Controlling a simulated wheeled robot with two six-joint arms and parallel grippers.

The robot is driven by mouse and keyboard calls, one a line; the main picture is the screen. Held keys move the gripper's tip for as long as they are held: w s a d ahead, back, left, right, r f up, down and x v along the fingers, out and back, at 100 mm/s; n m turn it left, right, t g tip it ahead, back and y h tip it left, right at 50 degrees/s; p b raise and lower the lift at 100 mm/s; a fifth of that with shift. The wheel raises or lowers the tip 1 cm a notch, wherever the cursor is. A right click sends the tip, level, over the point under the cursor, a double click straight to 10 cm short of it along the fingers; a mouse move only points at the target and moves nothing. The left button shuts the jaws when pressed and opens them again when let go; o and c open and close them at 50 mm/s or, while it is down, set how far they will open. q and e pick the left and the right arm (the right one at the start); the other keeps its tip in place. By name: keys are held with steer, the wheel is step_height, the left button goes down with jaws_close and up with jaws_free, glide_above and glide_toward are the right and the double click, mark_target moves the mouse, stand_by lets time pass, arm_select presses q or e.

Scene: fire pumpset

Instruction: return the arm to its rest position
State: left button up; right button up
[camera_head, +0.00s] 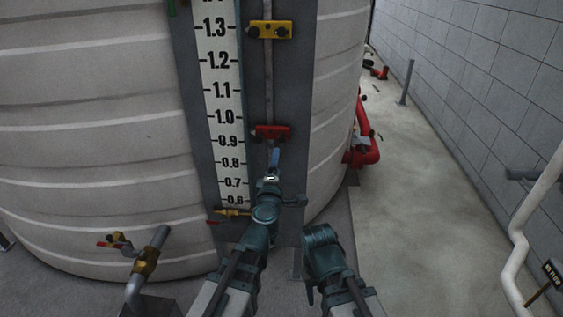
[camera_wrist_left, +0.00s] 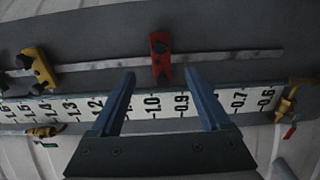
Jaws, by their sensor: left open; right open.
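My left gripper (camera_wrist_left: 160,74) is open, with two blue fingers spread apart and nothing held between them. It points at the tank's level gauge. A red clamp (camera_wrist_left: 160,60) on the gauge rod shows just beyond and between the fingertips in the left wrist view. In the head view my left gripper (camera_head: 275,158) is just below the red clamp (camera_head: 271,132); I cannot tell if they touch. My right arm comes in from the bottom, and my right gripper (camera_head: 320,238) is low, right of the left arm. Its fingers are hard to make out.
A white scale (camera_head: 223,100) runs down the large ribbed tank (camera_head: 95,120). A yellow clamp (camera_head: 270,30) sits higher on the rod. A valved pipe (camera_head: 146,265) stands at lower left, a red pipe (camera_head: 366,140) behind the tank.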

arm_select(q)
steer(key=s+d+f+m+g+h, duration=0.35)
steer(key=f+m, duration=0.25)
steer(key=m, duration=0.2)
steer(key=s+d+f+m+g+h, duration=0.25)
steer(key=f+m+g+h, duration=0.2)
steer(key=m, duration=0.25)
steer(key=s+a+f+m+g+y, duration=0.3)
steer(key=s+a+f+g+y, duration=0.7)
steer(key=s+a, duration=0.45)
steer(key=s+d+m, duration=0.4)
steer(key=s+d, duration=0.2)
steer(key=d, duration=0.5)
step_height(320, 180, up, 13)
steer(key=p, duration=1.4)
steer(key=shift+a+h, duration=0.25)
steer(key=shift+h, duration=0.15)
